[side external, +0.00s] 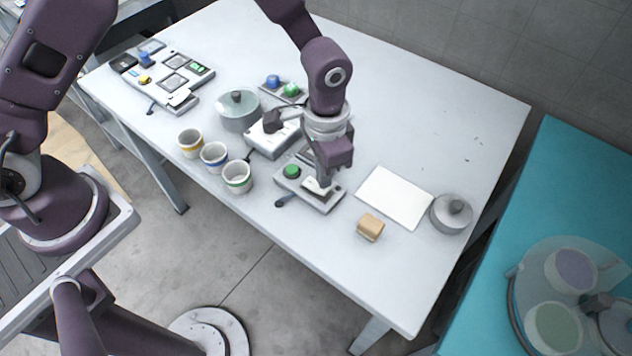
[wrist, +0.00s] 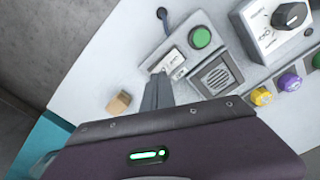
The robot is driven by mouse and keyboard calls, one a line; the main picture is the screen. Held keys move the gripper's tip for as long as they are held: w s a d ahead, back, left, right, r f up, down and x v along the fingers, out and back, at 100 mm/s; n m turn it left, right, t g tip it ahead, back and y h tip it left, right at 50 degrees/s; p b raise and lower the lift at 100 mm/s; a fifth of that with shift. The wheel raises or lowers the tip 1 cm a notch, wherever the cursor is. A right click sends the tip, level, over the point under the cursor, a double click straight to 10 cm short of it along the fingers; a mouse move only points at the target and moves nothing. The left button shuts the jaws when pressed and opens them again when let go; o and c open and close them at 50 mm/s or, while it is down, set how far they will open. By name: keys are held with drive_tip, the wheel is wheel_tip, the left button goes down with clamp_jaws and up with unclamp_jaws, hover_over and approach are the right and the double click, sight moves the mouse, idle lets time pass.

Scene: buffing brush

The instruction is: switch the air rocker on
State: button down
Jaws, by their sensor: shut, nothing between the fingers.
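A small grey control box (side external: 328,207) sits near the table's front edge. It has a green button (side external: 291,171), which also shows in the wrist view (wrist: 200,37), beside a square dark grille (wrist: 217,75). A light plate with small dark markings (wrist: 171,60) lies on the box near the fingertips; I cannot make out the air rocker or its position for certain. My gripper (side external: 322,187) is shut and empty, pointing down at the box's right part. In the wrist view, the fingertips (wrist: 160,77) are close beside the light plate; contact cannot be told.
A wooden block (side external: 370,227), white sheet (side external: 395,197) and lidded grey pot (side external: 452,213) are to the right. Three cups (side external: 214,156) stand left. A white dial box (side external: 272,137) and another lidded pot (side external: 239,110) are behind. The far right tabletop is clear.

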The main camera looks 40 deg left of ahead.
drive_tip(key=shift+f, duration=1.05)
idle(0.8)
drive_tip(key=shift+r, duration=3.55)
drive_tip(key=shift+r, duration=0.1)
wheel_tip(320, 180, up, 7)
drive_tip(key=n+t, duration=0.1)
hover_over(309, 182)
drive_tip(key=s+a+r+n+t, duration=0.2)
drive_tip(key=s+a+r, duration=0.4)
drive_tip(key=r, duration=0.4)
drive_tip(key=s+a+r+n+t, duration=0.1)
drive_tip(key=s+a+r, duration=0.1)
drive_tip(key=s, duration=0.5)
drive_tip(key=s+a+r+n+t, duration=0.1)
drive_tip(key=s+a+r+n, duration=0.1)
drive_tip(key=s+a, duration=0.3)
drive_tip(key=shift+s+a+r+t, duration=0.15)
drive_tip(key=shift+s+r+t, duration=0.25)
drive_tip(key=shift+s, duration=0.5)
